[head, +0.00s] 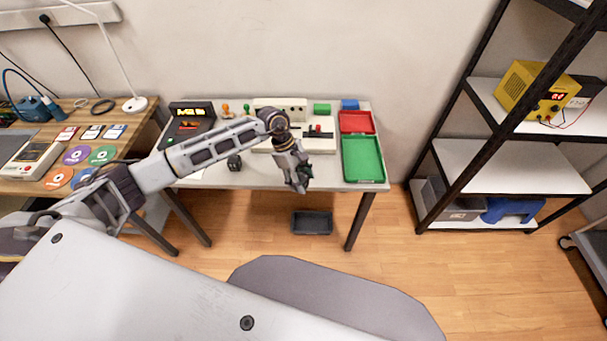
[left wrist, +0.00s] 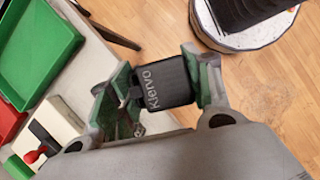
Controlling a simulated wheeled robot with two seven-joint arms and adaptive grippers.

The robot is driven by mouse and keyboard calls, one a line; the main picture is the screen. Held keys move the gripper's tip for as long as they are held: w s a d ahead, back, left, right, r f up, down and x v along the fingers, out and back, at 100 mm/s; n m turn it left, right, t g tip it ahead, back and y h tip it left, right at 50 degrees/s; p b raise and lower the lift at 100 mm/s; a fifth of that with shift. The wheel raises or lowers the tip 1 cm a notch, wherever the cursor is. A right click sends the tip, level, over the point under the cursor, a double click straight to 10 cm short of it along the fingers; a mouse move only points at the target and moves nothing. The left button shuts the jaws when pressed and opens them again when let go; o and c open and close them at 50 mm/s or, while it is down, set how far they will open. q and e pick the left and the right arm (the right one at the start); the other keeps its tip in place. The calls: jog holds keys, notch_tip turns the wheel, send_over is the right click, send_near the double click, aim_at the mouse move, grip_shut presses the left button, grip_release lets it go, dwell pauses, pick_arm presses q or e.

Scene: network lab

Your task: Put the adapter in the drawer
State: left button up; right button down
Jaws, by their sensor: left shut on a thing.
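My left gripper (head: 299,184) hangs just past the front edge of the table, right of the table's middle. In the left wrist view my left gripper (left wrist: 158,88) is shut on the adapter (left wrist: 160,82), a black block with "Klervo" in pale letters, held between its two green-padded fingers. The adapter hangs above the wooden floor, clear of the table. In the head view the fingers mostly hide it. I cannot pick out a drawer for certain; a dark open tray (head: 312,222) shows low below the table's front edge. My right gripper is not in view.
The white table (head: 215,180) carries a green tray (head: 362,160), a red tray (head: 356,122), a beige device with a red knob and a small dark object (head: 234,162). A black-framed shelf (head: 515,165) stands at right. Floor between table and shelf is clear.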

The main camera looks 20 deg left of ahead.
pick_arm(q)
jog(key=m, duration=0.1)
jog(key=s+a+f+m+g, duration=0.1)
jog(key=shift+s+m, duration=0.1)
jog(key=shift+m, duration=0.2)
jog(key=s+a+f+m+g+y, duration=0.2)
jog(key=s+a+f+m+y, duration=0.2)
jog(key=f+m, duration=0.6)
jog(key=s+m, duration=0.2)
jog(key=m, duration=0.1)
jog(key=shift+g+y, duration=0.3)
jog(key=shift+g, duration=0.1)
jog(key=shift+a, duration=0.1)
